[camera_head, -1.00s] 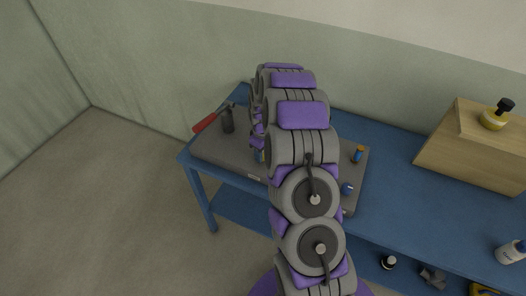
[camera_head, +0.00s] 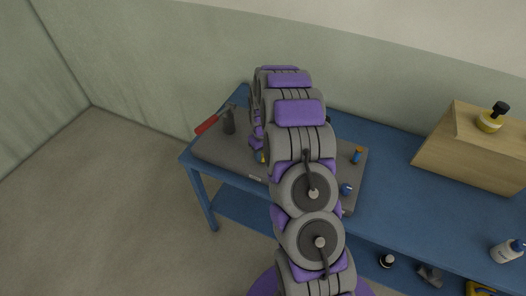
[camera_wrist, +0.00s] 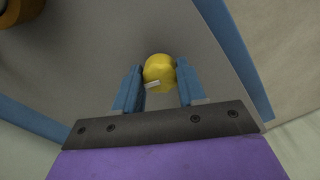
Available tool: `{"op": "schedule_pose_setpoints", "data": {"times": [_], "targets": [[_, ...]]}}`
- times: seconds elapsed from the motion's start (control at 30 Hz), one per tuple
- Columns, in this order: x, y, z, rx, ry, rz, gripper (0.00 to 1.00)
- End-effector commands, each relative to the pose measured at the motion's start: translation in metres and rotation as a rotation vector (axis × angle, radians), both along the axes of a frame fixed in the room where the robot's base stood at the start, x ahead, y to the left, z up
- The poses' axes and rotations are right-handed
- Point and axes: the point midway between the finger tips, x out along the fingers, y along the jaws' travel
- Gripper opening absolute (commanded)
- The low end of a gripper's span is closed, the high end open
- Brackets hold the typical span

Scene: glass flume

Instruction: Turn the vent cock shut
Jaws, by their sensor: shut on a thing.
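In the wrist view a round yellow knob (camera_wrist: 159,68) with a small pale bar on its near side sits between the two blue fingers of my gripper (camera_wrist: 158,78). It appears to be the vent cock's handle. The fingers are shut on it from left and right. In the head view a small yellow spot (camera_head: 262,157) shows beside my arm, over the grey board (camera_head: 225,156). My arm hides most of the gripper there. The cock's body and its turn angle cannot be made out.
The board lies on a blue bench (camera_head: 385,190). A wooden box (camera_head: 465,150) and a white bottle (camera_head: 507,251) are farther right.

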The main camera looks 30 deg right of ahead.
Motion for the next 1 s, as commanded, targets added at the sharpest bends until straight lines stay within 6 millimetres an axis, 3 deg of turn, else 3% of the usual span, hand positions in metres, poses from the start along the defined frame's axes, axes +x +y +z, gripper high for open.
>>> {"op": "schedule_pose_setpoints", "data": {"times": [1.0], "targets": [[0.0048, -0.0005, 0.0048, -0.001, -0.015, -0.949, 0.1]]}}
